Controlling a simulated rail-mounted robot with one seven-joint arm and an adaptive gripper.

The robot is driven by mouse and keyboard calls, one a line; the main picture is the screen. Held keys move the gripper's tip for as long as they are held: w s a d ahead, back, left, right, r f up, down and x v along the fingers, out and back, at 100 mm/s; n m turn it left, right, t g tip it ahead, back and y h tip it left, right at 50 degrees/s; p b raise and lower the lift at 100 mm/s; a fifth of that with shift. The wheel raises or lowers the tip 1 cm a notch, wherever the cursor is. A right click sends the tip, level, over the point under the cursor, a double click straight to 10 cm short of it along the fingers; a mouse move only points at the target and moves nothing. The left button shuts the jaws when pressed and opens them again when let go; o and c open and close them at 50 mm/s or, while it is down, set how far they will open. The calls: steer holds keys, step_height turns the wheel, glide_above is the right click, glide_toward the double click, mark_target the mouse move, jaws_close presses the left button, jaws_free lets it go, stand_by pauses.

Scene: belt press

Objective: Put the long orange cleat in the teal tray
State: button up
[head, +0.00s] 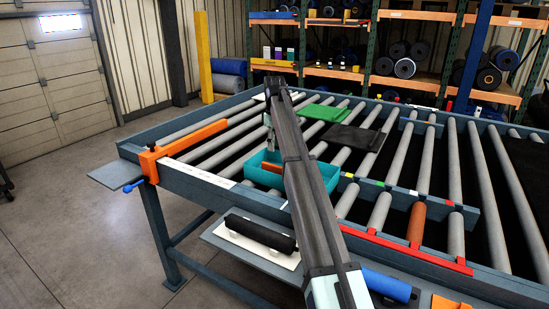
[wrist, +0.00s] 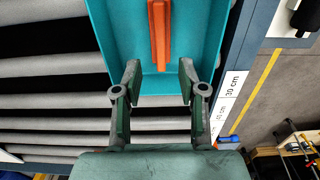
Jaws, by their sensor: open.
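The teal tray (head: 330,176) rests on the grey rollers, partly hidden behind my arm in the head view. It fills the top middle of the wrist view (wrist: 104,22). The long orange cleat (wrist: 160,35) lies inside the tray, running along its length, its far end cut off by the wrist picture's edge. Part of it shows in the tray in the head view (head: 276,167). My gripper (wrist: 160,82) is open and empty, its two fingers apart over the tray's near end, with the cleat beyond the tips. It is small in the head view (head: 269,130).
A green sheet (head: 326,112) and a black sheet (head: 350,137) lie on the rollers behind the tray. An orange clamp (head: 185,138) sits on the frame's left corner. A black roller (head: 260,232) lies on a white plate along the front side. Bare rollers lie left of the tray.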

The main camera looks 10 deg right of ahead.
step_height(320, 180, up, 2)
steer(key=shift+r, duration=0.1)
stand_by(0.4)
